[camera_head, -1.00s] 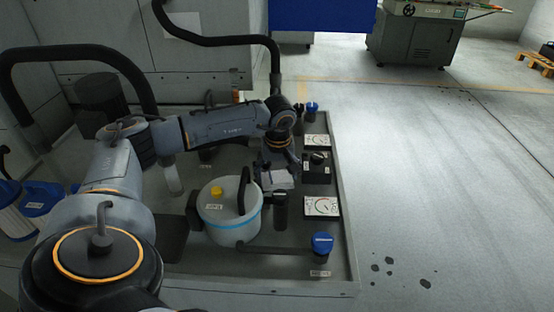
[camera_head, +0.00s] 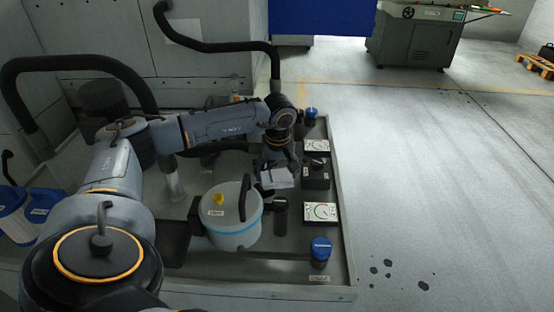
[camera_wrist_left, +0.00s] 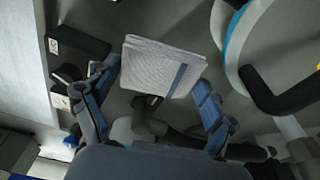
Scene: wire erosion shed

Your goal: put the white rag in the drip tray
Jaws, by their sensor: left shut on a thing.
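The white rag (camera_head: 277,179) is a pale folded cloth held above the bench top, beside the white canister. My left gripper (camera_head: 281,168) is shut on it. In the left wrist view, the rag (camera_wrist_left: 155,62) is a flat folded pad with a dark blue stripe, between the two fingers of the left gripper (camera_wrist_left: 155,80). I cannot clearly pick out a separate drip tray; the dark, rimmed bench top lies under the rag. My right gripper is not in view.
A white canister (camera_head: 232,222) with a yellow cap and black handle stands close to the rag. Gauges (camera_head: 320,213), a black switch box (camera_head: 316,174) and a blue-capped fitting (camera_head: 321,249) line the right side. Thick black hoses arch behind my arm.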

